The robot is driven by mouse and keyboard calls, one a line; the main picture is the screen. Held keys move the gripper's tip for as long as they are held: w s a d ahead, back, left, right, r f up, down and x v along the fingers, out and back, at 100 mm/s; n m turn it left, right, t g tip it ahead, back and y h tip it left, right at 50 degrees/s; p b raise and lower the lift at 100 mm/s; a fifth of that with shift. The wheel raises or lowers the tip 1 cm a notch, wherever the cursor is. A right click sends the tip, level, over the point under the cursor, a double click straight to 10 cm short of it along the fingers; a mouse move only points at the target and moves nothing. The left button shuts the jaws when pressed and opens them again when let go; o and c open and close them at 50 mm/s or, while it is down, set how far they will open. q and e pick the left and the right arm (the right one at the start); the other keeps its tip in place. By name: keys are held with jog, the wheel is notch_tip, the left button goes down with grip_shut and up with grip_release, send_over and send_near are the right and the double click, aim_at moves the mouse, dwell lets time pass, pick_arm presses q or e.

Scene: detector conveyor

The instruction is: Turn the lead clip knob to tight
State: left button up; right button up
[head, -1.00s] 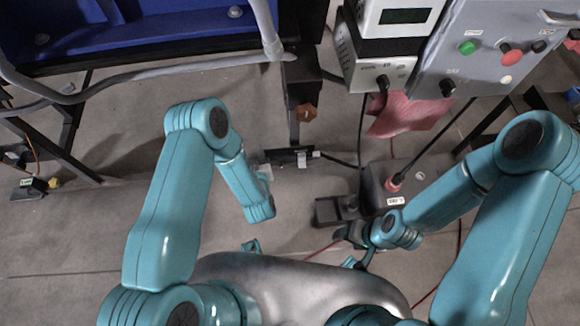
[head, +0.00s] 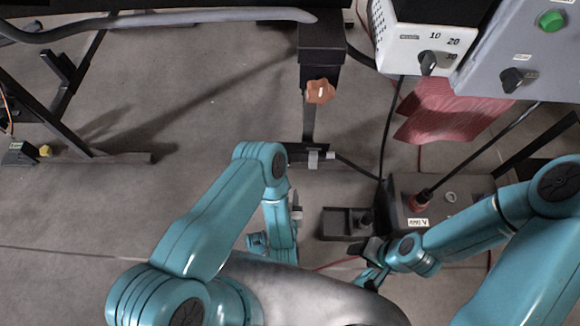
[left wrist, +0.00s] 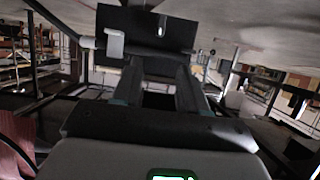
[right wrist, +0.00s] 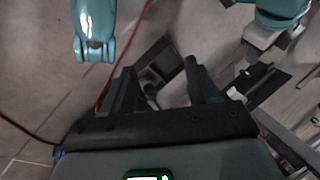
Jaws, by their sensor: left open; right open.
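An orange-brown lobed knob (head: 320,91) sits on a black post in the head view. I cannot tell whether it is the lead clip knob. A dark box (head: 470,185) bears a red-based lead plug (head: 420,201); a small black tray (head: 340,224) with a dark round piece stands left of it. My right gripper (head: 368,268) is just below the tray, apart from it; its open fingers (right wrist: 163,88) show empty in the right wrist view. My left gripper is mostly hidden by its forearm in the head view; its open fingers (left wrist: 160,82) show in the left wrist view.
A white unit with a numbered dial (head: 428,62) and a grey panel with a green button (head: 551,20) stand at upper right. A red cloth (head: 450,108) hangs below them. A black bracket with a pale block (head: 313,159) is near my left arm.

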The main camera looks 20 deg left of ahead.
pick_arm(q)
jog(key=b+x, duration=0.6)
jog(key=x, duration=0.9)
jog(key=shift+w, duration=0.35)
pick_arm(e)
notch_tip(320, 180, down, 6)
jog(key=w+t, duration=0.1)
jog(key=w, duration=0.2)
jog(key=shift+d+f+h, duration=0.25)
jog(key=shift+d+h, duration=0.05)
jog(key=shift+d, duration=0.1)
pick_arm(q)
jog(key=shift+a+r, duration=0.15)
grip_shut()
